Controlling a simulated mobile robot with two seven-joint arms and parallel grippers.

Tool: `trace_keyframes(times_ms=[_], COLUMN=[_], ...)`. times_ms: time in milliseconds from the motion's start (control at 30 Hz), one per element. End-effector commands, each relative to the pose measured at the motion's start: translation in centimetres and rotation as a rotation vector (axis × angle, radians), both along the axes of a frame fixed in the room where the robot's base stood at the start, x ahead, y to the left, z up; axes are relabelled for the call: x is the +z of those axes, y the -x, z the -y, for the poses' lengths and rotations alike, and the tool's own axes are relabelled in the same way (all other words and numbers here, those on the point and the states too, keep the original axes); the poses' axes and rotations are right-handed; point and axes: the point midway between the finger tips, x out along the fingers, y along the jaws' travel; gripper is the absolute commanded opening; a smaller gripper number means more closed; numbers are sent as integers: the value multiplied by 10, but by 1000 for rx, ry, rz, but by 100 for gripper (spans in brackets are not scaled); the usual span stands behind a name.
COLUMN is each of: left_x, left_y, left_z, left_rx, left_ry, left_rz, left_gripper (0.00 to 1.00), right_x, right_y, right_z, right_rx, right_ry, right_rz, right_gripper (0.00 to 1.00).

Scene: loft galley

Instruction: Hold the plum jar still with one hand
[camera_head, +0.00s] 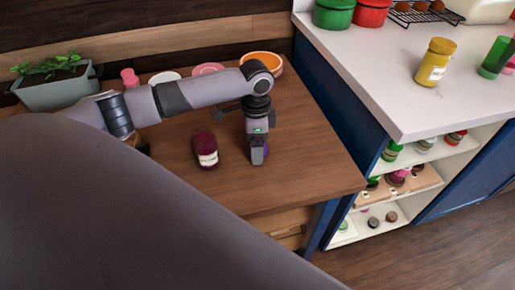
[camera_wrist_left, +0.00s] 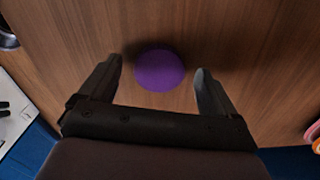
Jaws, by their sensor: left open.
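A dark plum-coloured jar (camera_head: 205,150) with a pale label stands upright on the wooden worktop (camera_head: 300,165). My left gripper (camera_head: 257,158) is to the right of this jar, apart from it, and points down at the worktop. A round purple thing (camera_head: 266,149) shows partly behind the gripper. In the left wrist view this purple thing (camera_wrist_left: 160,70) lies between the two open fingers of my left gripper (camera_wrist_left: 160,78), with a gap on each side. I cannot tell whether it is a lid or a ball. My right gripper is not in view.
A planter (camera_head: 58,90), a pink bottle (camera_head: 130,78), plates and an orange bowl (camera_head: 262,62) line the back. A white counter (camera_head: 400,70) with a yellow jar (camera_head: 435,62) is at right, above open shelves (camera_head: 445,150). The worktop's right front is clear.

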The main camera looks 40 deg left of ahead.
Motion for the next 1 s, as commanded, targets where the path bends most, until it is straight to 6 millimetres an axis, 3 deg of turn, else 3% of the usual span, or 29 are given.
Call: trace_keyframes(times_ms=[433, 600, 633, 1000], left_x=[-8, -8, -8, -3], left_y=[0, 0, 0, 0], left_z=[0, 0, 0, 0], left_rx=[-1, -1, -1, -1], left_ry=[0, 0, 0, 0], left_rz=[0, 0, 0, 1], left_gripper=[91, 36, 33, 32], right_x=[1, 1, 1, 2], right_y=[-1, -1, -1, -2], right_z=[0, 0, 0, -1], right_rx=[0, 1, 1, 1], right_ry=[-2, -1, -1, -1], right_rz=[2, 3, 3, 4], right_gripper=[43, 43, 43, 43])
